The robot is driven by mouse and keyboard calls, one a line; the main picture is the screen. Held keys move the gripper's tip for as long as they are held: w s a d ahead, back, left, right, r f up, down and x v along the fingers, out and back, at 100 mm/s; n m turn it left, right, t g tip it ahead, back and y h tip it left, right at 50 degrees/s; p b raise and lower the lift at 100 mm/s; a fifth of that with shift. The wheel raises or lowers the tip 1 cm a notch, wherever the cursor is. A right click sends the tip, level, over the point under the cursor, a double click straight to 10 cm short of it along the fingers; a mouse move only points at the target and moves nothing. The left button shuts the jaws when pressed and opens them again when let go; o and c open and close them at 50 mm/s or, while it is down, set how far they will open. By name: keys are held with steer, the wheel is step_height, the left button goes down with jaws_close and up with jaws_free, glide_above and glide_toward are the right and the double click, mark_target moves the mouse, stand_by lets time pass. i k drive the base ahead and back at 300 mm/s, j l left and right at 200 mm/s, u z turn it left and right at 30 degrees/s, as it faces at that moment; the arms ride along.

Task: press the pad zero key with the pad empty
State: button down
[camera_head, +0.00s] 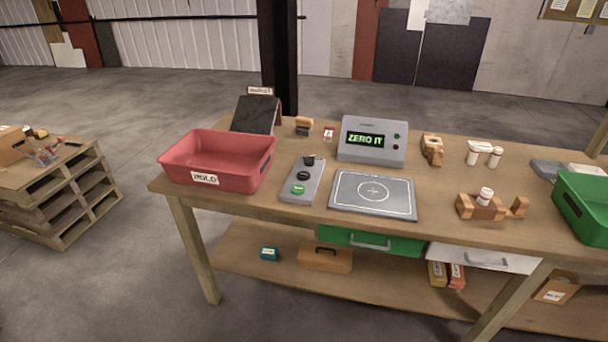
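The pad (345,202) is a flat grey plate with a white outline and a circled cross. It lies on the workbench and nothing is on it. Left of it is a grey key box (287,195) with a green key at the near end, a dark key in the middle and a black part at the far end. The key labels are too small to read. My gripper is not in view.
A red bin (262,170) labelled HOLD stands left of the key box. A wooden holder (464,211) with a white bottle (485,196) is right of the pad, with more bottles (494,157) behind. A green bin (572,211) is at the right edge. A pallet stack (62,198) stands far left.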

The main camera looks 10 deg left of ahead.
mark_target(301, 176)
steer(key=i+j, duration=0.1)
steer(key=j, duration=0.5)
steer(key=i+j, duration=0.1)
steer(key=j, duration=0.45)
steer(key=i+j, duration=0.1)
steer(key=j, duration=0.5)
steer(key=i+j, duration=0.1)
steer(key=j, duration=0.45)
steer(key=i+j, duration=0.15)
steer(key=j, duration=0.45)
steer(key=i+j, duration=0.1)
steer(key=j, duration=0.5)
steer(key=l+z, duration=0.05)
